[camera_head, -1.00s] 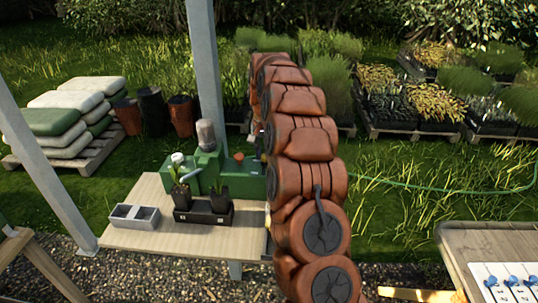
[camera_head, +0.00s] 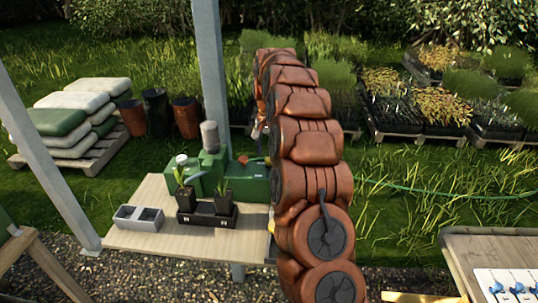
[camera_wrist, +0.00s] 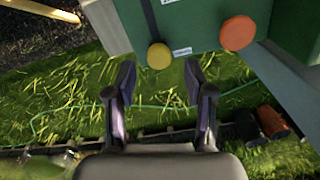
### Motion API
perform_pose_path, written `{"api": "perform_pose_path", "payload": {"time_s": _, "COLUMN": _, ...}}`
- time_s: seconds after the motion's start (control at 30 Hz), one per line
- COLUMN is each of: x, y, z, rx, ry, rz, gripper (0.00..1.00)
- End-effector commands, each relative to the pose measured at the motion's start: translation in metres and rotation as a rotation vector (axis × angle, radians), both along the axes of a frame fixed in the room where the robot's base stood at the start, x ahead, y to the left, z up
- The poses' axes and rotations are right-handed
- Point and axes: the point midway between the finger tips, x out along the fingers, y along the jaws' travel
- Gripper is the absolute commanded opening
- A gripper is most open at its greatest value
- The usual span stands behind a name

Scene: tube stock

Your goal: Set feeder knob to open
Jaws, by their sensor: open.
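The green machine (camera_head: 256,186) stands on the wooden table, with a grey cylinder on top. In the wrist view the green housing (camera_wrist: 205,22) fills the top, with a yellow round knob (camera_wrist: 159,55) and an orange-red round knob (camera_wrist: 238,33) on it. A small white label sits beside the yellow knob; its text is too small to read. I cannot tell which knob is the feeder's or how it is set. My gripper (camera_wrist: 160,90) is open and empty, its fingertips apart from both knobs, with the yellow knob beyond the gap. In the head view my arm mostly hides the gripper.
The table (camera_head: 160,225) also holds a grey two-part tray (camera_head: 136,217) and a black tray (camera_head: 207,217) with potted plants. A grey post (camera_head: 210,75) rises behind the machine. A green hose (camera_head: 430,190) crosses the grass. A second table (camera_head: 490,242) stands at right.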

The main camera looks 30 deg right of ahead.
Motion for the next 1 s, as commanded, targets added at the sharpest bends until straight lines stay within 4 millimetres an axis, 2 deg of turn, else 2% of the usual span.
{"api": "perform_pose_path", "payload": {"time_s": 0.2, "x": 0.001, "y": 0.000, "z": 0.035, "rx": -0.002, "ry": -0.004, "rz": -0.001, "gripper": 0.53}}
{"api": "perform_pose_path", "payload": {"time_s": 0.53, "x": 0.001, "y": 0.000, "z": 0.075, "rx": -0.001, "ry": -0.002, "rz": -0.001, "gripper": 0.53}}
{"api": "perform_pose_path", "payload": {"time_s": 0.8, "x": 0.001, "y": -0.001, "z": 0.093, "rx": -0.001, "ry": -0.001, "rz": -0.001, "gripper": 0.53}}
{"api": "perform_pose_path", "payload": {"time_s": 1.0, "x": 0.000, "y": 0.000, "z": 0.098, "rx": 0.000, "ry": 0.000, "rz": -0.001, "gripper": 0.53}}
